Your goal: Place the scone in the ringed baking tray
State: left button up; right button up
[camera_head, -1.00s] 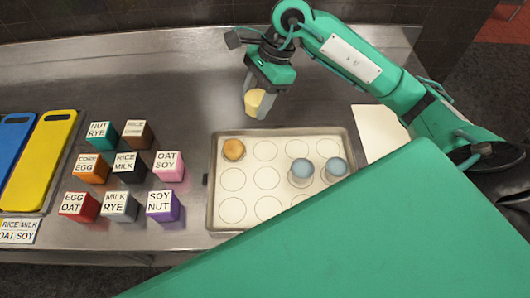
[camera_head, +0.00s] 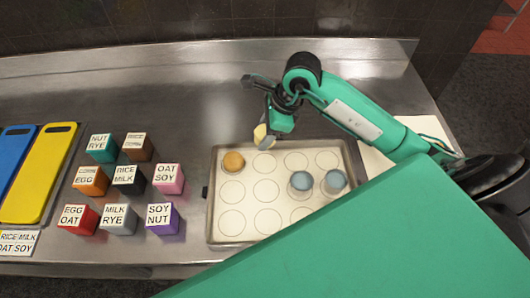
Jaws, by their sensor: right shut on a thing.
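The ringed baking tray (camera_head: 212,225) lies on the steel counter, its pale surface printed with rows of circles. A pale yellow scone (camera_head: 260,135) is in my right gripper (camera_head: 266,138), which is shut on it over the tray's back edge, near the second circle of the back row. The gripper partly hides the scone, and I cannot tell whether it touches the tray. An orange-brown round bake (camera_head: 233,162) sits in the back left circle. Two blue-topped items (camera_head: 301,182) (camera_head: 335,180) stand on the tray's right side. My left gripper is not in view.
Several labelled cubes (camera_head: 128,178) stand left of the tray. Yellow (camera_head: 40,172) and blue (camera_head: 12,165) boards lie at far left. A white sheet (camera_head: 425,127) lies right of the tray. A large green part of mine covers the lower right. The counter behind the tray is clear.

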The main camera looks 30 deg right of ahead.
aim_at(260, 163)
notch_tip(260, 163, down, 10)
jog(key=shift+f+p, duration=0.15)
jog(key=shift+p, duration=0.9)
jog(key=shift+f, duration=0.1)
jog(key=shift+f, duration=0.15)
jog(key=o, duration=1)
jog(key=shift+c, duration=0.2)
